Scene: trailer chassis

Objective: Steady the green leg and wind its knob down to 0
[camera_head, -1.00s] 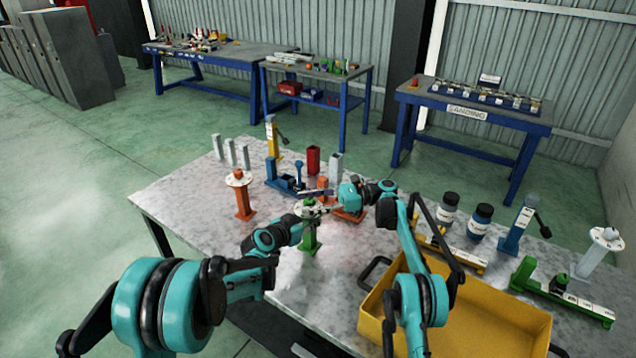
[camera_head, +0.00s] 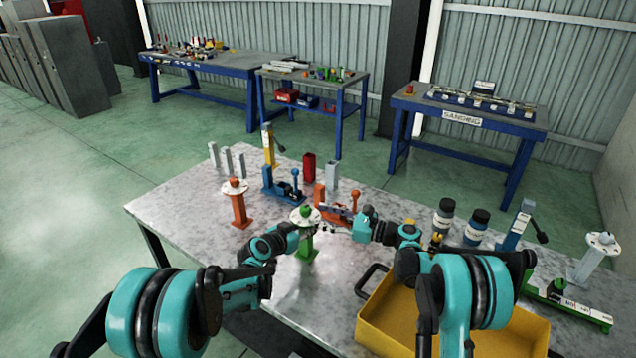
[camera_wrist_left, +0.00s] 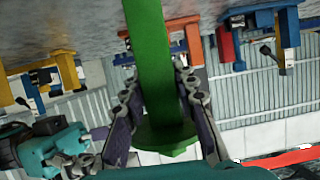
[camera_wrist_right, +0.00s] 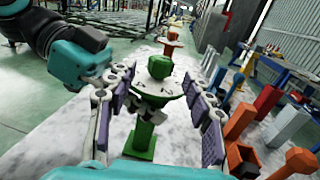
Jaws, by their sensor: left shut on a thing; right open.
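The green leg stands upright on the table, its post (camera_head: 306,247) below a white dial disc (camera_head: 305,216) with a green knob (camera_head: 305,210) on top. My left gripper (camera_head: 299,234) is shut on the post under the disc; the left wrist view shows its fingers on both sides of the green post (camera_wrist_left: 150,60). My right gripper (camera_wrist_right: 158,115) is open and faces the leg from the right in the head view. In the right wrist view the knob (camera_wrist_right: 160,67) and disc (camera_wrist_right: 158,88) appear between its spread fingers, apparently untouched. The dial marks are too small to read.
An orange leg (camera_head: 238,203) with a white disc stands to the left. An orange clamp-like part (camera_head: 337,208) and a blue one (camera_head: 283,185) stand just behind. A yellow bin (camera_head: 372,312) occupies the front right.

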